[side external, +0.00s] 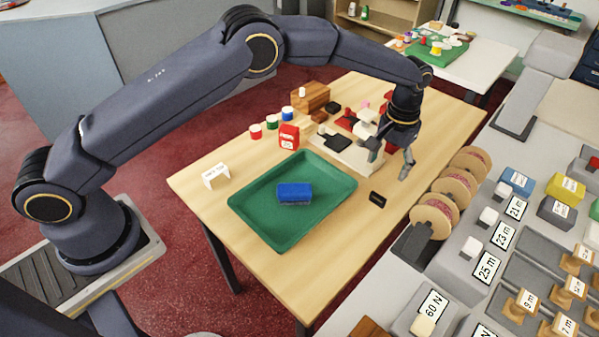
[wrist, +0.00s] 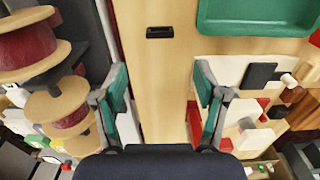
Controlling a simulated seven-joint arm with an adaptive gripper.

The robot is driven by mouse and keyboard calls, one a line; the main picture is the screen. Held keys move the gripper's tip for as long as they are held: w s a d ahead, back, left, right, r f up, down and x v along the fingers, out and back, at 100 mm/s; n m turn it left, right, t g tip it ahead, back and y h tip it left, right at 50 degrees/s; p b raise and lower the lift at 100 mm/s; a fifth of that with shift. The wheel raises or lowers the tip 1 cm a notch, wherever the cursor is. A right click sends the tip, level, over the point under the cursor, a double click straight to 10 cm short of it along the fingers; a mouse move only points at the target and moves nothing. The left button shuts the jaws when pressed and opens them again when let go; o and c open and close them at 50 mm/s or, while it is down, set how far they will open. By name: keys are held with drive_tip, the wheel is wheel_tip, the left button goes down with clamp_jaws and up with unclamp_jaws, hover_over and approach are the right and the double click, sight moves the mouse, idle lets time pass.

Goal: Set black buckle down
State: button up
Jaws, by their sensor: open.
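The black buckle (side external: 377,199) lies on the wooden table, to the right of the green tray. In the wrist view the black buckle (wrist: 160,32) sits near the top, ahead of the fingers and apart from them. My gripper (side external: 392,166) is above the table, behind the buckle in the side view, beside the swatch stand. In the wrist view my gripper (wrist: 162,92) has its two green-padded fingers wide apart, with only bare table between them.
The green tray (side external: 262,222) holds a blue block (side external: 294,193). A pale swatch stand (side external: 350,150) stands behind it. Wooden spools (side external: 452,187) line the right counter. A red packet (side external: 289,136) and small pots are behind the tray. The table's front is clear.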

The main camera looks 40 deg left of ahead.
drive_tip(key=s+a+r+t, duration=0.1)
drive_tip(key=s+a+r, duration=0.5)
drive_tip(key=r, duration=0.5)
drive_tip(key=s+a+r+t, duration=0.2)
drive_tip(key=s+a+r, duration=0.2)
drive_tip(key=a+r, duration=0.5)
drive_tip(key=s+a+r+t, duration=0.1)
drive_tip(key=s+a, duration=0.2)
drive_tip(key=s, duration=0.8)
drive_tip(key=s+a+r+t, duration=0.1)
drive_tip(key=s+a, duration=0.3)
drive_tip(key=s, duration=0.8)
drive_tip(key=shift+a+t, duration=0.25)
drive_tip(key=shift+t, duration=0.05)
